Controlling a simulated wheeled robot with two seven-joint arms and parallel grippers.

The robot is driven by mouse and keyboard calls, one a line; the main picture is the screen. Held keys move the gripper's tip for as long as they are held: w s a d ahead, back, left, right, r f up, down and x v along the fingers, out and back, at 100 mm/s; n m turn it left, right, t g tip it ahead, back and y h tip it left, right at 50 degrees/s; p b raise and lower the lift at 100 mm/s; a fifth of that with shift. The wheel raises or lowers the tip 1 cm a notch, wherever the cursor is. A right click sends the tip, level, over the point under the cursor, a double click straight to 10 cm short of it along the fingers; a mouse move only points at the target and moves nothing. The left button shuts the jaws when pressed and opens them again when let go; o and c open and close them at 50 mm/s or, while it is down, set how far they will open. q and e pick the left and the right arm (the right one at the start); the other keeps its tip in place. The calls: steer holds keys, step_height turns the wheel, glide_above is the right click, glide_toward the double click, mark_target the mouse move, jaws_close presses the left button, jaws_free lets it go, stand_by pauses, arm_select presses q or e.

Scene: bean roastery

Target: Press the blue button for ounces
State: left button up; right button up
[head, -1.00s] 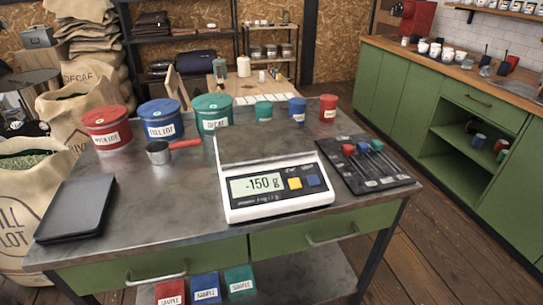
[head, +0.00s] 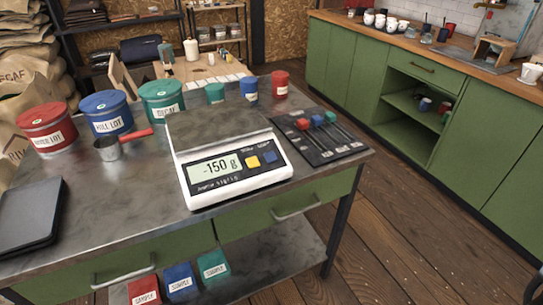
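A white scale (head: 235,176) with a grey weighing plate stands on the metal-topped table. Its display (head: 215,168) reads -150 g. To the right of the display are a yellow button (head: 253,162) and, farther right, a blue button (head: 270,157). The plate is empty. Neither of my grippers shows clearly in the head view; a dark piece at the lower right edge is too cut off to identify.
A black tray (head: 28,215) lies at the table's left. A scoop with a red handle (head: 110,147) and red, blue and green tins stand behind. A dark mat (head: 318,151) with coloured-handled tools lies right of the scale. Green cabinets stand at the right.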

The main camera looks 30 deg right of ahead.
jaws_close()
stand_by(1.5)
